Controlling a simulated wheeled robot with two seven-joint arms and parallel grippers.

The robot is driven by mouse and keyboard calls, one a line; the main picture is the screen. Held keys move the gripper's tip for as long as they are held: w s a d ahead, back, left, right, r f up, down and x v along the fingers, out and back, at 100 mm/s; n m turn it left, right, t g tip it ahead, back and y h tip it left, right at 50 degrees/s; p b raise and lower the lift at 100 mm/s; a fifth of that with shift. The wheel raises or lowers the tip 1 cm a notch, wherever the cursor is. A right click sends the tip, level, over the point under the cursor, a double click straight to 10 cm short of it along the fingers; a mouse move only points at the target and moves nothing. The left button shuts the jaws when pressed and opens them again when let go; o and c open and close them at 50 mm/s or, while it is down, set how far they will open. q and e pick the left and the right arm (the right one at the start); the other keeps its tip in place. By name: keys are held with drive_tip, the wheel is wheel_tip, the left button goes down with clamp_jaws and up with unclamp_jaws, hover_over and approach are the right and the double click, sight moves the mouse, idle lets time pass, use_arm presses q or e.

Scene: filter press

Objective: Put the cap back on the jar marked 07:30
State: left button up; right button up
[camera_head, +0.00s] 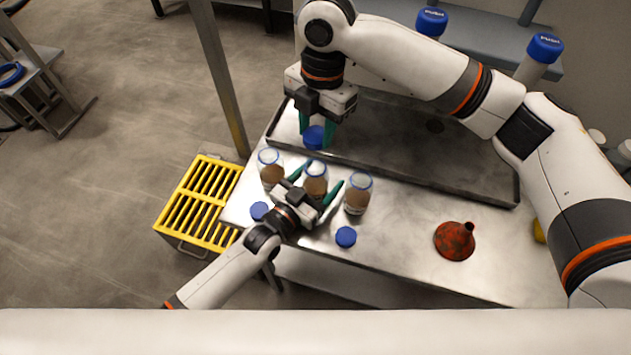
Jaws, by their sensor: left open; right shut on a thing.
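Three jars with brown contents stand uncapped in a row on the metal table: a left jar (270,174), a middle jar (316,186) and a right jar (356,196). The 07:30 marking cannot be read on any of them. My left gripper (316,181) is open, its green fingers on either side of the middle jar. My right gripper (316,129) is shut on a blue cap (313,138), which shows just behind the middle jar in the picture, apart from its rim. Two more blue caps lie on the table, one at the left (259,211) and one in front (346,237).
A shallow dark tray (450,150) fills the back of the table (400,255). A rusty red funnel (455,241) lies at the right. A yellow grating (200,203) is left of the table. Blue-capped bottles (535,65) stand on the bench behind.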

use_arm(q)
drive_tip(key=shift+c, duration=0.3)
drive_tip(key=c, duration=1.4)
use_arm(e)
drive_tip(key=shift+f, duration=2.45)
drive_tip(key=shift+f, duration=0.9)
drive_tip(key=shift+f, duration=0.6)
